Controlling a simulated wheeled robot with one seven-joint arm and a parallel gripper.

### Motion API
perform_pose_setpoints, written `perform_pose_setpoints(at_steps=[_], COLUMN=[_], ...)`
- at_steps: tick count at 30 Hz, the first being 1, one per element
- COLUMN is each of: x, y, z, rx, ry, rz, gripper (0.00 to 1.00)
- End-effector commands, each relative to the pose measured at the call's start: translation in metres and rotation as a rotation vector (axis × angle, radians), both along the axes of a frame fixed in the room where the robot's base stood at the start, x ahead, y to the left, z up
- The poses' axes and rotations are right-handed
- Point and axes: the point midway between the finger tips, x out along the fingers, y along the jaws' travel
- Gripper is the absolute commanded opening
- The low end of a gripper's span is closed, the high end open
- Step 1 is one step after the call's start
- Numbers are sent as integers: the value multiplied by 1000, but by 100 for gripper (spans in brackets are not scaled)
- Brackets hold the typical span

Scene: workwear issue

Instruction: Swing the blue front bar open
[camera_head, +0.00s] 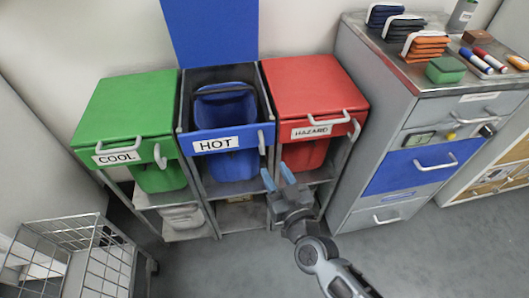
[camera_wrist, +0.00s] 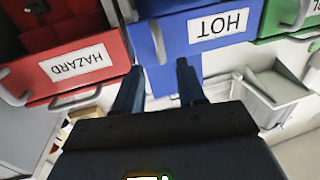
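The blue front bar (camera_head: 215,143) with the HOT label runs across the front of the middle stand and looks shut. A grey upright handle (camera_head: 262,142) is at its right end. In the upside-down wrist view the blue bar (camera_wrist: 180,38) and its handle (camera_wrist: 158,42) lie just beyond my fingertips. The blue lid (camera_head: 212,30) stands raised, and a blue bin (camera_head: 225,105) sits behind the bar. My gripper (camera_head: 277,174) is open and empty, below and slightly right of the handle, apart from it. Its spread fingers show in the wrist view (camera_wrist: 159,72).
The red HAZARD unit (camera_head: 310,85) stands close on the right, with its own handles. The green COOL unit (camera_head: 125,105) is on the left. A grey drawer cabinet (camera_head: 360,120) stands further right, and a wire cart (camera_head: 70,235) at lower left. The floor in front is clear.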

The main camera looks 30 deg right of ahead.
Motion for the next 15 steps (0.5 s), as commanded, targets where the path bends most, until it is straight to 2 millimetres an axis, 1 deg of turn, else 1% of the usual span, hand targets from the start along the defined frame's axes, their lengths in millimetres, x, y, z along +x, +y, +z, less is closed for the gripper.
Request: perform_pose_setpoints(at_steps=[5, 12, 15], x=[18, 54, 65], y=[-4, -11, -14], z=[1, 1, 0], rx=[-1, 0, -1], ry=[-4, -3, -3], rz=[-2, -1, -2], gripper=[40, 40, 40])
